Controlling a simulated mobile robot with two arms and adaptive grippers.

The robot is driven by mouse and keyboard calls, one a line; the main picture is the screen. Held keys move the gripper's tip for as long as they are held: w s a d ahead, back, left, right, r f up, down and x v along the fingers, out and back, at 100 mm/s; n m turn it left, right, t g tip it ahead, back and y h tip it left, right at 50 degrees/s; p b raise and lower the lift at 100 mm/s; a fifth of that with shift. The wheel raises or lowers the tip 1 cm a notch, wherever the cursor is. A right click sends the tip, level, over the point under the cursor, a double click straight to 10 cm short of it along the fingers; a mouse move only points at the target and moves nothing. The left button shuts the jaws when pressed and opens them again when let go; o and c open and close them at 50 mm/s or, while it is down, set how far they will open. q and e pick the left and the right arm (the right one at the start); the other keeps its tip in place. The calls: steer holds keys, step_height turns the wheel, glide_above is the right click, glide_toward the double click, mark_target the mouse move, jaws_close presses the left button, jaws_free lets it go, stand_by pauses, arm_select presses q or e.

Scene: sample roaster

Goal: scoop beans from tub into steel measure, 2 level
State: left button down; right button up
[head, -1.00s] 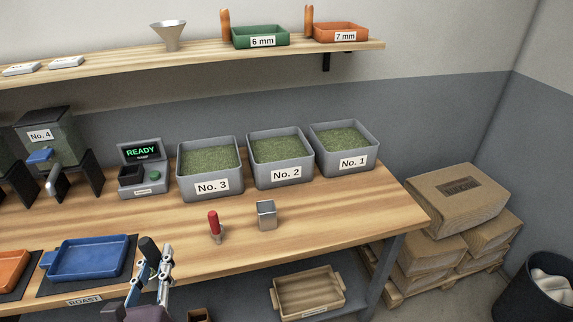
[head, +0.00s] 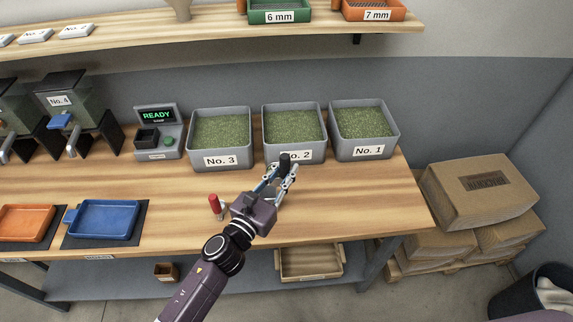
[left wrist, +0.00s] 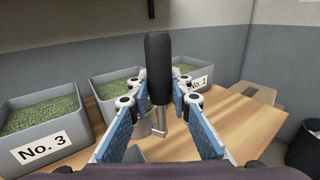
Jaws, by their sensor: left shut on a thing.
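My left gripper (head: 279,178) is shut on a black-handled scoop (left wrist: 158,68). The handle stands upright between the fingers, and a silver metal part shows below it in the left wrist view. The gripper is over the bench in front of the No. 2 tub (head: 293,133), partly covering its label. The No. 3 tub (head: 220,137) and No. 1 tub (head: 364,130) flank it. All three grey tubs hold green beans. The steel measure is hidden behind my left gripper in the head view. My right gripper is out of view.
A red-handled tool (head: 215,205) stands on the bench left of my gripper. A scale reading READY (head: 157,135) is left of the tubs. A blue tray (head: 105,219) lies further left. The bench right of my gripper is clear.

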arm_select(q)
steer(key=shift+s+a+r, duration=0.1)
steer(key=shift+a, duration=0.1)
steer(key=shift+f+n+b, duration=0.4)
steer(key=shift+f+b, duration=0.05)
steer(key=shift+b, duration=0.2)
steer(key=shift+w+a+f+n+b, duration=0.2)
steer(key=shift+f+n+b, duration=0.1)
steer(key=shift+b, duration=0.35)
steer(key=w+a+f+n+t+y+b, duration=0.1)
steer(key=a+f+n+t+y+b, duration=0.2)
steer(key=n, duration=1.1)
steer(key=w+a+f+n+t+y+b, duration=0.2)
steer(key=a+n+b, duration=0.5)
steer(key=n, duration=0.7)
steer(key=shift+a+f+t+y+b, duration=0.4)
steer(key=shift+f+t+y+b, duration=0.35)
steer(key=shift+f+y, duration=0.7)
steer(key=shift+f+h, duration=0.2)
steer(key=shift+h, duration=0.05)
steer(key=shift+r, duration=0.1)
